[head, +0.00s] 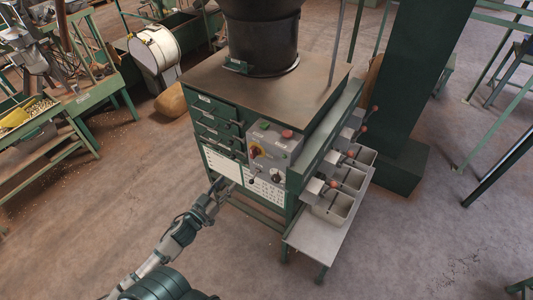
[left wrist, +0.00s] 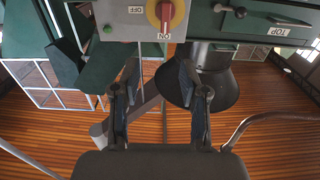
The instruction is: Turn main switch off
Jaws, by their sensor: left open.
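The main switch (head: 256,151) is a red rotary handle on a yellow plate, on the grey control panel (head: 283,151) of the green machine. In the left wrist view, which looks upside down, the switch (left wrist: 166,14) sits at the top edge, partly cut off. Its red handle lies in line with the ON label (left wrist: 163,36); the OFF label (left wrist: 135,10) is to the side. My left gripper (head: 219,188) is in front of the machine, below and left of the panel. In the wrist view the left gripper (left wrist: 159,72) is open and empty, apart from the switch. My right gripper is not in view.
The panel also carries a green button (head: 264,125), a red button (head: 287,134) and a black knob (head: 277,176). Green drawers (head: 217,128) are left of it. White bins (head: 333,207) and red-knobbed levers stand on the right side. The floor in front is clear.

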